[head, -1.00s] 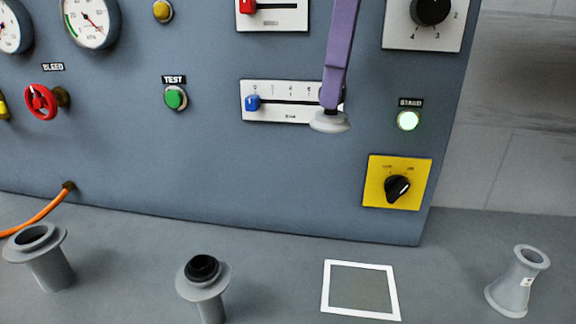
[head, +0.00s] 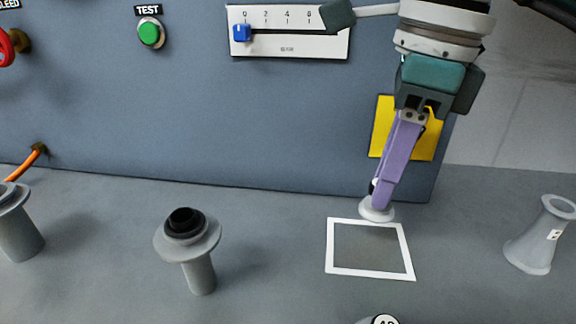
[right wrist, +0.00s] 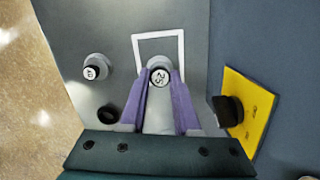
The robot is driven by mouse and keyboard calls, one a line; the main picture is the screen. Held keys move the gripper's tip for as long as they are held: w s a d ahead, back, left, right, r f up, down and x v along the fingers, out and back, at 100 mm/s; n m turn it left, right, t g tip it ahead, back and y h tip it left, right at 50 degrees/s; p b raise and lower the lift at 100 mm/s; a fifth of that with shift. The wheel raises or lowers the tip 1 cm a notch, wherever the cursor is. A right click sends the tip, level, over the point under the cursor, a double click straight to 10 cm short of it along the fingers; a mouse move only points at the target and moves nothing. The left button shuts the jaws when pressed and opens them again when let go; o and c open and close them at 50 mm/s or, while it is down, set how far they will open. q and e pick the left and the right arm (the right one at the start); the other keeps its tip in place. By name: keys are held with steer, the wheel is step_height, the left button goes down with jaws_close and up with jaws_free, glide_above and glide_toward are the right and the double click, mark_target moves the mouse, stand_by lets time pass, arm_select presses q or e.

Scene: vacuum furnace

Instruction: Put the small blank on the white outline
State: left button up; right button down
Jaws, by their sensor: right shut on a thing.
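My right gripper (head: 382,192) has purple fingers and is shut on the small blank (head: 377,211), a pale round disc. In the right wrist view the blank (right wrist: 159,77) shows a "25" mark between the fingertips. The white outline (head: 370,274) is a square on the grey bench. In the head view the blank appears at its far edge; in the right wrist view it overlaps the near side of the outline (right wrist: 158,34). I cannot tell whether the blank touches the bench. The inside of the outline looks empty. My left gripper is not in view.
A part marked "40" (head: 385,320) is at the bottom edge; it also shows in the right wrist view (right wrist: 94,72). A flanged stub with a black ring (head: 187,238) stands left, a grey conical fitting (head: 540,240) right. The panel (head: 250,130) rises behind.

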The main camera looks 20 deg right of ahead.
steer(key=shift+f, duration=2.8)
steer(key=shift+b, duration=0.35)
steer(key=shift+f, duration=0.2)
steer(key=c, duration=0.6)
jaws_free()
steer(key=shift+r, duration=0.1)
steer(key=shift+c, duration=0.2)
steer(key=shift+r, duration=0.2)
step_height(320, 180, up, 12)
steer(key=d+p, duration=0.1)
steer(key=shift+s, duration=0.45)
